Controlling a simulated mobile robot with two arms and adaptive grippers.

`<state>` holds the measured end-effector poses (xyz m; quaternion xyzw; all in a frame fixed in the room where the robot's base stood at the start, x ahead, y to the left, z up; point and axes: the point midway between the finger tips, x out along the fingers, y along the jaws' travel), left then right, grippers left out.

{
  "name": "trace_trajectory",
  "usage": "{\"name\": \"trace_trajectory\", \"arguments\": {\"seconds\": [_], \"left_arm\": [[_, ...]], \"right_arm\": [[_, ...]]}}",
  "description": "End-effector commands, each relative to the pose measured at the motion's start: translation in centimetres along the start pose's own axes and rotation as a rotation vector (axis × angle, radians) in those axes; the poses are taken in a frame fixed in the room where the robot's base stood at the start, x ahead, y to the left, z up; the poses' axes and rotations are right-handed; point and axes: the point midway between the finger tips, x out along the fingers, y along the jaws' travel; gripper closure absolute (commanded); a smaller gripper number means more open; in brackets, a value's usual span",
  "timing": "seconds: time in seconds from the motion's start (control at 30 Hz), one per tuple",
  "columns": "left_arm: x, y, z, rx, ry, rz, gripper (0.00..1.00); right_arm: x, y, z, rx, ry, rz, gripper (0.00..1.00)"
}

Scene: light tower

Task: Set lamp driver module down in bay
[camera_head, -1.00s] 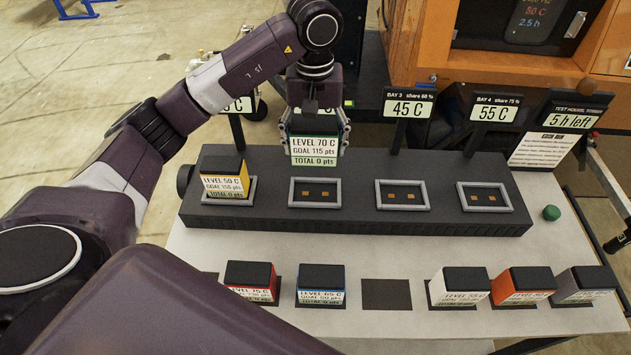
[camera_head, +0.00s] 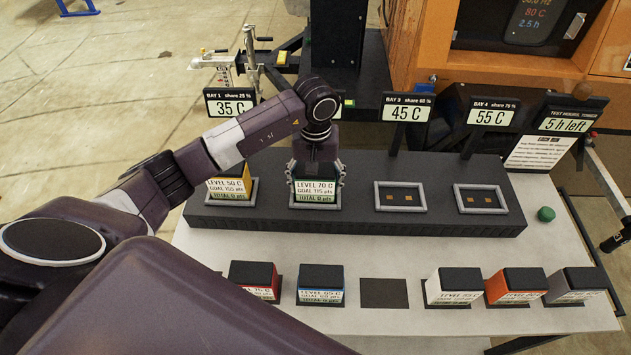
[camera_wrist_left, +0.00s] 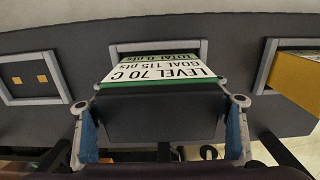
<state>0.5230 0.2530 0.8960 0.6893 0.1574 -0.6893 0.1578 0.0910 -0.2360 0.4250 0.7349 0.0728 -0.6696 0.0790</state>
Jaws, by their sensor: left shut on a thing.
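The lamp driver module (camera_head: 315,189) has a white label reading LEVEL 70 C, GOAL 115 pts, and a green TOTAL 0 pts strip. My left gripper (camera_head: 316,172) is shut on it from above. The module stands at the grey-framed second bay (camera_head: 315,207) from the left on the black rack; its lower edge is at the frame. In the left wrist view the module (camera_wrist_left: 155,85) sits between my two fingers (camera_wrist_left: 160,115), with the bay frame (camera_wrist_left: 125,47) just beyond it. Whether its base is fully seated is hidden. My right gripper is not in view.
A yellow LEVEL 50 C module (camera_head: 232,190) stands in the bay to the left. Two bays (camera_head: 400,196) to the right are empty, with gold contacts. Several modules (camera_head: 320,284) line the front table around an empty dark pad (camera_head: 384,293). Bay signs (camera_head: 407,107) stand behind the rack.

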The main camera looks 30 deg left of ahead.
Motion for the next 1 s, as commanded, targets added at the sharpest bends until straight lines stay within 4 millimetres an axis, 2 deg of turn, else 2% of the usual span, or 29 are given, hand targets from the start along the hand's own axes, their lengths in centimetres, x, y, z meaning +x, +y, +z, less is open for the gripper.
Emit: {"name": "trace_trajectory", "arguments": {"seconds": [0.23, 0.27, 0.4, 0.8, 0.83, 1.0], "left_arm": [[0.3, 0.0, -0.1, 0.000, 0.002, 0.001, 0.75], [0.3, 0.0, 0.0, 0.000, 0.000, -0.001, 0.29], [0.2, 0.0, 0.0, 0.000, 0.000, -0.001, 0.14], [-0.3, 0.0, 0.0, 0.000, 0.000, 0.001, 0.14], [-0.5, 0.0, -0.1, 0.000, 0.003, 0.001, 0.14], [-3.6, 0.0, -0.3, 0.001, 0.008, 0.002, 0.14]], "right_arm": [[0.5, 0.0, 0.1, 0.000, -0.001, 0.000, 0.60], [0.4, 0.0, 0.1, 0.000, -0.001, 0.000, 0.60], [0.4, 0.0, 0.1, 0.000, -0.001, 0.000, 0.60], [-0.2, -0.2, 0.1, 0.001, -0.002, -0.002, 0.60], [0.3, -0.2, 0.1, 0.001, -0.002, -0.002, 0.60], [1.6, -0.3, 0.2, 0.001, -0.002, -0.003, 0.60]]}}
